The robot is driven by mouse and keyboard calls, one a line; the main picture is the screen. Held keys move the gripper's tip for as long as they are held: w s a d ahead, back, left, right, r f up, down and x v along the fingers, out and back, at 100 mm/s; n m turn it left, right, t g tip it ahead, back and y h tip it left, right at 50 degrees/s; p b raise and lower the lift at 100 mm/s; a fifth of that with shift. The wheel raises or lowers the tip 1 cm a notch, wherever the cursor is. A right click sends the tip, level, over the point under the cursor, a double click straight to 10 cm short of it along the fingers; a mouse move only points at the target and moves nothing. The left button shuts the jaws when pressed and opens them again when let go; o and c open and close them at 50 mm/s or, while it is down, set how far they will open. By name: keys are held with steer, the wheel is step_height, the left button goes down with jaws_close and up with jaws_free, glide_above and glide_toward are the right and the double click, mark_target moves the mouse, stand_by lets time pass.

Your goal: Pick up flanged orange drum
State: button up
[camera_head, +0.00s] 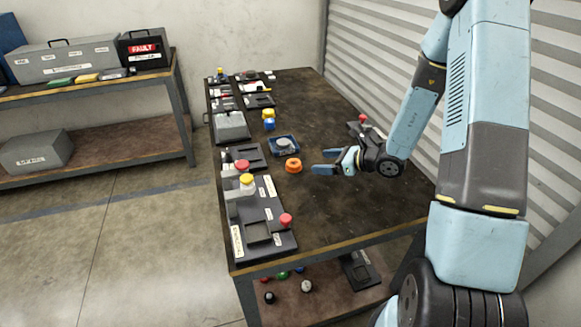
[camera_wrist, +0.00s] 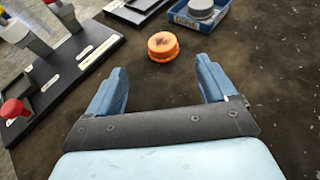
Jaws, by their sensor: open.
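The flanged orange drum (camera_head: 293,165) is a small round orange piece on the dark table top. In the wrist view it stands upright (camera_wrist: 163,47) beyond my fingertips, between their lines and a little left of centre. My gripper (camera_head: 324,162) is open and empty, with two blue fingers pointing left toward the drum. In the wrist view the open fingers (camera_wrist: 164,78) frame bare table. A gap shows between the fingertips and the drum, and they do not touch.
A blue tray (camera_head: 284,152) with a grey round piece stands just behind the drum. A black panel (camera_head: 262,240) with red and yellow knobs lies along the table's left edge. A small yellow and blue piece (camera_head: 268,120) stands farther back. The table right of the drum is mostly clear.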

mark_target(296, 163)
steer(key=x, duration=0.6)
steer(key=shift+f+x, duration=0.25)
steer(key=shift+x, duration=2.35)
steer(key=shift+d, duration=0.15)
steer(key=shift+c, duration=0.3)
steer(key=c, duration=1)
steer(key=shift+o, duration=0.2)
steer(key=shift+r, duration=0.15)
